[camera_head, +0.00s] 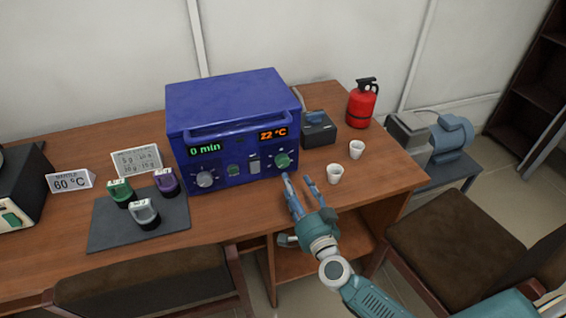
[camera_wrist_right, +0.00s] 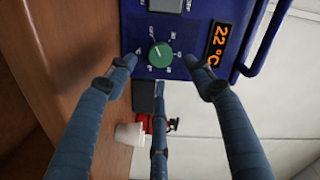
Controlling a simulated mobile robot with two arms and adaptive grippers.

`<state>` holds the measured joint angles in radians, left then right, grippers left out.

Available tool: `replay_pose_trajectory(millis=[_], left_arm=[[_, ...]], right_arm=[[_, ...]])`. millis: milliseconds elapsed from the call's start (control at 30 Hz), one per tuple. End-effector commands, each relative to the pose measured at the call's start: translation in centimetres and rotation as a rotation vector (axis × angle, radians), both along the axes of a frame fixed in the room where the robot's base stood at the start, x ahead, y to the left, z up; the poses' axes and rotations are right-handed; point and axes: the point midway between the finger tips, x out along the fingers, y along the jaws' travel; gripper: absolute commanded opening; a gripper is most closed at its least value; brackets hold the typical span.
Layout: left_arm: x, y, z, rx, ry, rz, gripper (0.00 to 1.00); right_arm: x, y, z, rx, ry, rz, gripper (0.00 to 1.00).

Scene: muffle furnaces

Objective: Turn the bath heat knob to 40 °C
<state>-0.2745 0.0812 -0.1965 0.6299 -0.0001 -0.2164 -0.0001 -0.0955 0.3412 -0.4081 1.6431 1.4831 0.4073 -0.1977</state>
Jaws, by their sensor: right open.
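The blue box (camera_head: 229,110) stands on the wooden desk, with a green display reading "0 min" and an orange display (camera_head: 273,134) reading "22 °C". The green knob (camera_head: 282,160) sits below the orange display; in the wrist view the green knob (camera_wrist_right: 160,55) has a printed scale around it, too small to read surely. My right gripper (camera_head: 297,180) is open and empty just in front of the knob. In the wrist view its fingers (camera_wrist_right: 160,75) spread around the knob's sides and do not visibly touch it. My left gripper is not in view.
A grey knob (camera_head: 205,179) and switches share the panel. Two white cups (camera_head: 335,174) stand close right of my gripper. A red extinguisher (camera_head: 362,105) and a dark box (camera_head: 318,130) are behind.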

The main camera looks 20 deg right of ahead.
Motion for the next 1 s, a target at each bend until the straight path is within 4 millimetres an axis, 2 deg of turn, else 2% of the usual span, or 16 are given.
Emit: replay_pose_trajectory(millis=[200, 333, 533, 700, 867, 1000], left_arm=[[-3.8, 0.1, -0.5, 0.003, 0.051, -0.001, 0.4], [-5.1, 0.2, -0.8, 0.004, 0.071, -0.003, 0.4], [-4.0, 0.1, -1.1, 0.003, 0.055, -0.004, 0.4], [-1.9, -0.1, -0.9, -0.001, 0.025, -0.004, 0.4], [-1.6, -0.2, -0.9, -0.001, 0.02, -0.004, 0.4], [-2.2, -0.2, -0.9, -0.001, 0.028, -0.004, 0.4]], right_arm=[[4.4, 0.2, 0.1, 0.0, -0.003, -0.001, 0.53], [6.6, 0.2, 0.1, -0.001, -0.002, -0.001, 0.53], [8.6, 0.3, 0.0, 0.0, 0.0, 0.0, 0.53], [9.0, 0.3, 0.0, 0.0, 0.001, 0.0, 0.53], [9.0, 0.3, 0.0, 0.0, 0.001, 0.0, 0.53], [9.0, 0.3, 0.0, 0.0, 0.001, -0.001, 0.29]])
